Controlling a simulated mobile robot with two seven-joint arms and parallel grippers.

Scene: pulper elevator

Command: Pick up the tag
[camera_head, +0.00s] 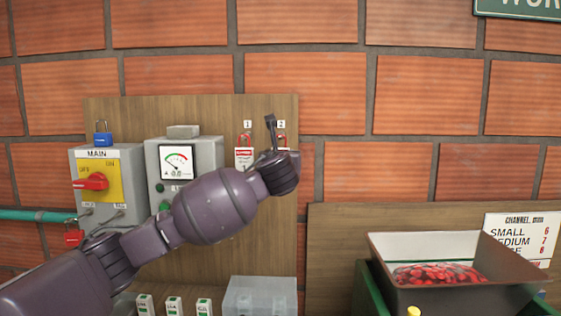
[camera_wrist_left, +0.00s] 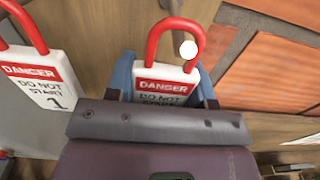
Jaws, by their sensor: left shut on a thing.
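The tag (camera_wrist_left: 165,84) is a white plate headed DANGER in red, with a red shackle. It sits between the blue fingers of my left gripper (camera_wrist_left: 163,90), which is shut on it. A round white peg end (camera_wrist_left: 189,49) shows inside the shackle's loop; I cannot tell if they touch. In the head view my left gripper (camera_head: 271,137) is at the board below label 2 and hides most of this tag. A similar tag marked 1 (camera_head: 244,156) hangs to its left; it also shows in the left wrist view (camera_wrist_left: 38,82). My right gripper is not in view.
The wooden board (camera_head: 215,115) carries a grey MAIN switch box (camera_head: 130,160), a meter box (camera_head: 212,155) and a blue padlock (camera_head: 103,138). A clear box (camera_head: 259,296) is below. A bin with red fruit (camera_head: 440,295) stands at the right.

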